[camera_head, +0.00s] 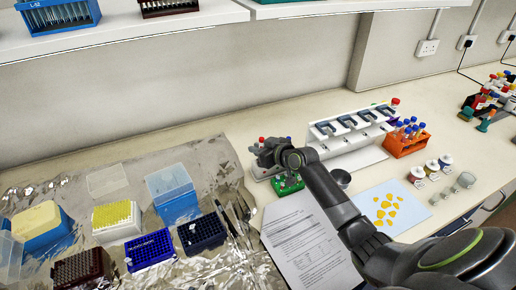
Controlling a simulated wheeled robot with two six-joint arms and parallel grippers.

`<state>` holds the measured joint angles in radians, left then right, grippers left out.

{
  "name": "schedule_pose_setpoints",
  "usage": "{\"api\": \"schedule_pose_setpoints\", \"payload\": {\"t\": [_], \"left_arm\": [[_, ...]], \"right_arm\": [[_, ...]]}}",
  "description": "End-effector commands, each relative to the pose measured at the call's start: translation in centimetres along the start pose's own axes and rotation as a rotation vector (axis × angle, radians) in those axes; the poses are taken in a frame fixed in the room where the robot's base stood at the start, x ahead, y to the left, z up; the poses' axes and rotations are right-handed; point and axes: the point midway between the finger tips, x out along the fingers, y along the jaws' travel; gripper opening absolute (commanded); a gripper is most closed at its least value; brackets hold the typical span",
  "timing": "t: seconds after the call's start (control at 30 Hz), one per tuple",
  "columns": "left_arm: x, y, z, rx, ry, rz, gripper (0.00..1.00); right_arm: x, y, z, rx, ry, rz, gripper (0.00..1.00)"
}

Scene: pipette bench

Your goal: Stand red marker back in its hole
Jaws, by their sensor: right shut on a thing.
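My right gripper (267,153) is over the back middle of the bench, its arm coming in from the lower right. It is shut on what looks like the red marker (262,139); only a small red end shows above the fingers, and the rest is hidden. A green block (288,184) stands just below and to the right of the gripper in the picture, partly hidden by my arm. Its holes are too small to make out. My left gripper is not in view.
A white pipette stand (350,132) and an orange tube rack (407,146) stand to the right. A printed sheet (302,238) lies in front of the green block. Tip boxes, such as a yellow one (116,215), stand on crumpled foil at left.

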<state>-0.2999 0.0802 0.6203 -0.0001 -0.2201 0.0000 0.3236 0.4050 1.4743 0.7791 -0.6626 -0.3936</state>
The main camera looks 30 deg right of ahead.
Motion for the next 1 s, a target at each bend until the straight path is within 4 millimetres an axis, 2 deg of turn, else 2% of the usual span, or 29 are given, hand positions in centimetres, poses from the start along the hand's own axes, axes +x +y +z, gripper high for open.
{"api": "schedule_pose_setpoints", "payload": {"t": [0.2,0.47,0.5,0.67,1.0], "left_arm": [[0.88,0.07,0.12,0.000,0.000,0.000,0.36],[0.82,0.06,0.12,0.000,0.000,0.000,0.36],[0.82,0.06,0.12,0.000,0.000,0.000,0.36],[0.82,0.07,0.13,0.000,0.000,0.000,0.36],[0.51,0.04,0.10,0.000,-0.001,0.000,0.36]], "right_arm": [[0.38,-0.01,0.88,0.000,0.000,0.000,0.00],[0.36,-0.01,0.85,0.000,0.000,0.000,0.00],[0.36,-0.01,0.85,0.000,0.000,0.000,0.19],[0.36,-0.01,0.85,0.000,0.000,0.000,0.39],[0.03,0.03,0.77,0.000,-0.001,0.000,0.39]]}}
